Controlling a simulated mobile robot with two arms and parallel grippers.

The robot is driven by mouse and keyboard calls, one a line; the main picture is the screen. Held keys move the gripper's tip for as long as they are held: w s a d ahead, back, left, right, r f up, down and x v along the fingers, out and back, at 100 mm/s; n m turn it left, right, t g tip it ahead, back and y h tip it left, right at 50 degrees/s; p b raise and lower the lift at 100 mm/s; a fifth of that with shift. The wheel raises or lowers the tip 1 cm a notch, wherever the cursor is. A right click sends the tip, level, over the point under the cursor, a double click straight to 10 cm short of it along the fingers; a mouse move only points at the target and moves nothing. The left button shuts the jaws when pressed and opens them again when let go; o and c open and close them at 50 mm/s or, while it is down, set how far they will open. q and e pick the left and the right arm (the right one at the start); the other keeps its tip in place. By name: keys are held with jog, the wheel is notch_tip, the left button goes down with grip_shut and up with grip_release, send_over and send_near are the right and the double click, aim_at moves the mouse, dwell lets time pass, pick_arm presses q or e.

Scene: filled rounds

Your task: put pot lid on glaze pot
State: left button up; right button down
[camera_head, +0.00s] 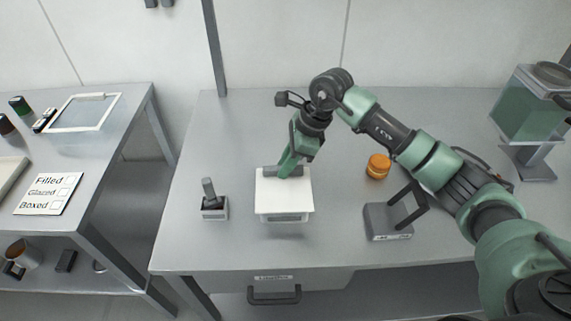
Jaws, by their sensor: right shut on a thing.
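My right gripper (285,170) reaches down from above at the middle of the grey table. It is shut on the grey handle at the far edge of a white square lid, the pot lid (284,197). The lid is roughly level. Directly below it shows the front of a pale squarish container, probably the glaze pot (286,217). The lid covers most of the container from this view. I cannot tell whether the lid rests on its rim or hangs just above. My left gripper is not in view.
A small holder with a dark upright handle (209,190) stands left of the pot. An orange jar (378,167) and a dark grey stand (387,221) are to the right. A green-filled tank (530,108) stands far right. The table's far left is clear.

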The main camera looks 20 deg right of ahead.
jog(key=shift+f, duration=0.1)
jog(key=c, duration=0.8)
grip_release()
jog(key=shift+o, duration=0.2)
jog(key=shift+r+p, duration=1.55)
jog(key=shift+r, duration=2)
